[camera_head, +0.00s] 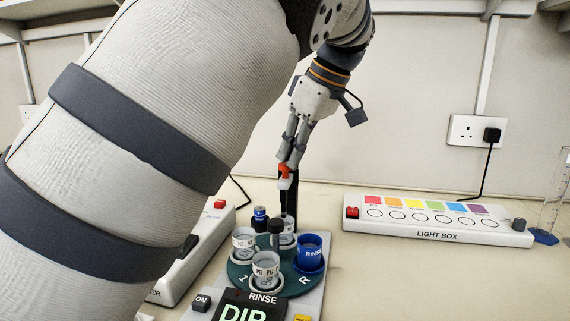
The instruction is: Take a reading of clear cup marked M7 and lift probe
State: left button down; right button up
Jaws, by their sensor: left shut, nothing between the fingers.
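My left gripper (287,163) is shut and empty, pointing down at the top of a black post (294,196). A small red and white piece (285,172) shows right at the fingertips; I cannot tell whether they touch it. Below, a teal turntable (240,276) carries clear cups: one marked N3 (244,242), one marked P6 (265,268), and a back cup (287,240) by the post, partly hidden, its mark unreadable. No M7 mark is legible. The probe's tip cannot be made out. My right gripper is not in view.
A blue RINSE cup (309,249) stands on the turntable's right. The front display (245,312) reads DIP, beside an ON button (202,303). A light box (437,226) and a glass cylinder (555,200) stand right. My left arm covers much of the left side.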

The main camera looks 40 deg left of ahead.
aim_at(290, 178)
pick_arm(q)
jog(key=shift+f, duration=2.15)
jog(key=d, duration=0.1)
jog(key=d+r, duration=0.1)
jog(key=d, duration=0.1)
jog(key=shift+w, duration=0.2)
jog(key=shift+r, duration=0.1)
jog(key=v, duration=1.2)
